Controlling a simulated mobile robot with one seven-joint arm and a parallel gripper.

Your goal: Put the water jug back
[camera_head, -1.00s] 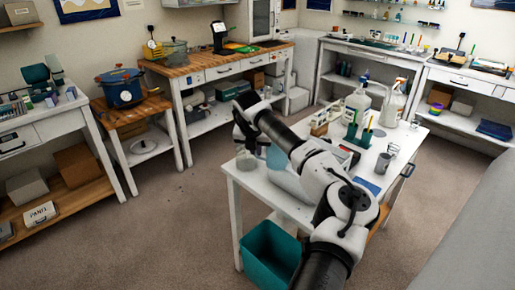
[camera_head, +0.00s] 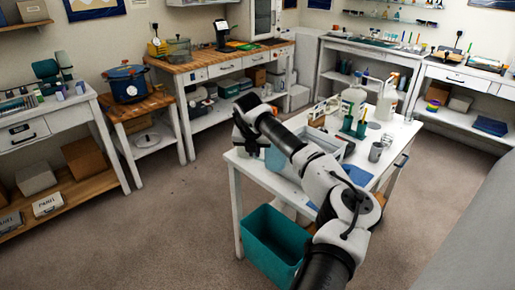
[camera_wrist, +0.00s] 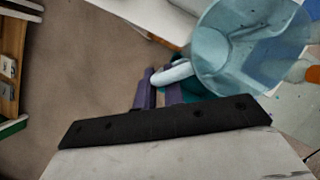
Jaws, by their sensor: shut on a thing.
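The water jug (camera_wrist: 245,45), a translucent pale-blue vessel, fills the upper right of the wrist view. Its pale handle (camera_wrist: 173,73) lies between the purple fingers of my gripper (camera_wrist: 160,76), which is shut on it. In the head view my gripper (camera_head: 244,128) is above the near-left end of the white worktable (camera_head: 236,161). A pale-blue part of the jug (camera_head: 274,158) shows below my arm. My arm hides much of the jug, and I cannot tell how far it is above the tabletop.
A teal bin (camera_head: 272,240) stands on the floor by the worktable's near end. Green cups (camera_head: 348,124), a grey cup (camera_head: 376,151), and large bottles (camera_head: 387,100) stand on the worktable. A wooden-topped bench (camera_head: 190,67) is behind. Floor to the left is open.

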